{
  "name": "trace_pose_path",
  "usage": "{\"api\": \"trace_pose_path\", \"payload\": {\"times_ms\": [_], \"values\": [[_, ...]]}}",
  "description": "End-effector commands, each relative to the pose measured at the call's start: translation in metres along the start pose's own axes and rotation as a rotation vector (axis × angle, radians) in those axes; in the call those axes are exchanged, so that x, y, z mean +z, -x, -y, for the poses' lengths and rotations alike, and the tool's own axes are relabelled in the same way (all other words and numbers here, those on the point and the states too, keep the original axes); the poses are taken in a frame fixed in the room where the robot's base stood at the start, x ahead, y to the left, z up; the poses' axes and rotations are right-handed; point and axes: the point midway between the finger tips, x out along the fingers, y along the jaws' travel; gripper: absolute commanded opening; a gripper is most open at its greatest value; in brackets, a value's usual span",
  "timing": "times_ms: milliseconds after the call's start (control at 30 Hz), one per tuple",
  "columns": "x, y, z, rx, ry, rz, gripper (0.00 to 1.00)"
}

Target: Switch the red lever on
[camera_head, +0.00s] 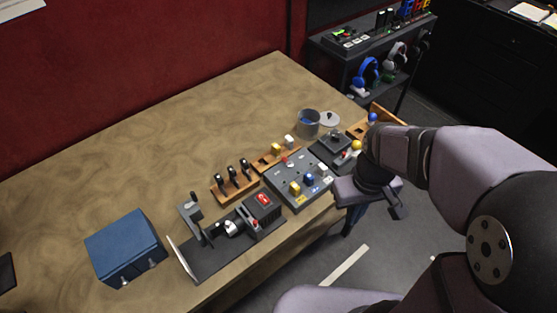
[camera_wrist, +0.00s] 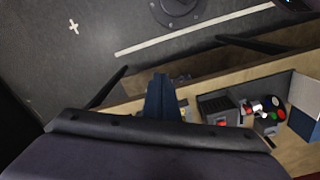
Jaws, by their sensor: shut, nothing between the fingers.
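A grey panel (camera_head: 288,179) on the table carries several small levers with coloured handles. The red lever (camera_head: 285,160) is at the panel's back edge, apart from the yellow lever (camera_head: 295,188), blue lever (camera_head: 308,180) and white lever (camera_head: 323,169) nearer the front. My gripper (camera_head: 398,209) is off to the right, beyond the table's front edge, and touches none of them. In the wrist view my gripper (camera_wrist: 160,98) is shut and empty; the red lever cannot be made out there.
A black box with a red rocker switch (camera_head: 264,199) stands left of the panel. A wooden rack (camera_head: 234,189) with black levers, a blue box (camera_head: 125,247) and a metal pot (camera_head: 307,123) are also on the table. The table's back left is clear.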

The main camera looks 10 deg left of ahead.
Motion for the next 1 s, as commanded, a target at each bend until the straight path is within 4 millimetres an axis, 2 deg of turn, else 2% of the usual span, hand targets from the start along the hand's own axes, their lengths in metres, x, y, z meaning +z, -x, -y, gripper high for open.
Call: {"api": "trace_pose_path", "payload": {"times_ms": [33, 267, 400, 600, 800, 1000], "values": [[-0.016, -0.003, 0.003, 0.003, 0.089, -0.003, 0.00], [-0.091, 0.003, 0.029, 0.026, 0.592, -0.012, 0.00], [-0.133, 0.005, 0.054, 0.042, 0.910, -0.014, 0.00], [-0.184, 0.006, 0.099, 0.071, 1.340, -0.014, 0.00], [-0.215, 0.007, 0.138, 0.096, 1.666, -0.011, 0.00], [-0.228, 0.007, 0.161, 0.111, 1.845, -0.006, 0.00]]}}
